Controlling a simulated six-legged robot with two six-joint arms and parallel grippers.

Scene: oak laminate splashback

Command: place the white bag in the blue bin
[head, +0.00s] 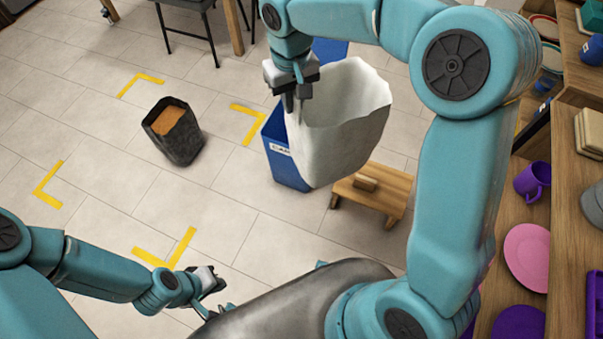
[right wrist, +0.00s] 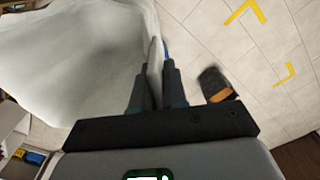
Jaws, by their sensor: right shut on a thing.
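The white bag (head: 345,125) hangs open-topped from my right gripper (head: 298,98), which is shut on its left rim. In the right wrist view the white bag (right wrist: 75,60) fills the upper left, and its edge is pinched between the fingers of my right gripper (right wrist: 157,75). The blue bin (head: 284,158) stands on the floor behind and left of the bag. The bag covers much of the bin, so its opening is mostly hidden. My left gripper (head: 212,284) is low at the bottom, away from both; its fingers are too small to read.
A black bag with brown contents (head: 175,130) stands on the floor to the left, among yellow corner marks (head: 145,82). A small wooden stool (head: 370,190) is right of the bin. Shelves at right hold a purple mug (head: 532,181) and a pink plate (head: 527,257). Chairs stand at the back.

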